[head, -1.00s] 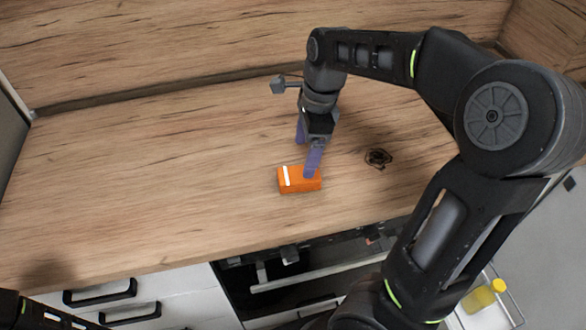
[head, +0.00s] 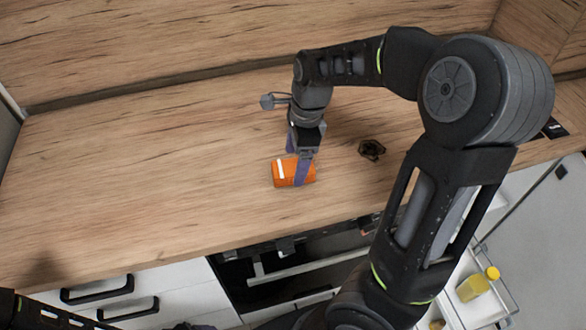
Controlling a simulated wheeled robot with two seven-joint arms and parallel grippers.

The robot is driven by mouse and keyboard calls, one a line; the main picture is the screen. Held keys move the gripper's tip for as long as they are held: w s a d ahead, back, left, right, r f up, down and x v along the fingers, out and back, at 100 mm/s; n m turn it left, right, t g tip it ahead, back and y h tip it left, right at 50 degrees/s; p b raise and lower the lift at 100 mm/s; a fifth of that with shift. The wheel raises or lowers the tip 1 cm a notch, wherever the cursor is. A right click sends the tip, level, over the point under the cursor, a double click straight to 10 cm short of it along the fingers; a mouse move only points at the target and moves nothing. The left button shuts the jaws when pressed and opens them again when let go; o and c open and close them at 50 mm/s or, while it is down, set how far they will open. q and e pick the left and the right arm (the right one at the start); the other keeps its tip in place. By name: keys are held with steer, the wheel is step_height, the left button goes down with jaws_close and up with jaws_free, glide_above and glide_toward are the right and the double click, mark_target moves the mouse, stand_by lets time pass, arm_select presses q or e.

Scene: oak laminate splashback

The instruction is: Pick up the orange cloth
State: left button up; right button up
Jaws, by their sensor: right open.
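The orange cloth (head: 284,179) is a small folded block with a white stripe, lying on the wooden counter near its front edge. My right gripper (head: 296,166) is open and comes down over the cloth from behind. One purple finger covers part of the cloth's right side; the other finger shows behind the cloth. I cannot tell whether the fingers touch it. Of my left arm only a dark part shows at the lower left corner; its gripper is not in view.
A small dark object (head: 371,149) lies on the counter right of the gripper. A yellow bottle (head: 474,286) stands in a rack at the lower right. The counter's left is clear.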

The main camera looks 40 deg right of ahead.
mark_target(294, 166)
steer(key=shift+w+a+f, duration=0.1)
steer(key=shift+a+f, duration=0.1)
steer(key=shift+f, duration=1.05)
steer(key=shift+c, duration=0.3)
steer(key=c, duration=1.4)
step_height(294, 166, up, 10)
steer(key=shift+r, duration=0.1)
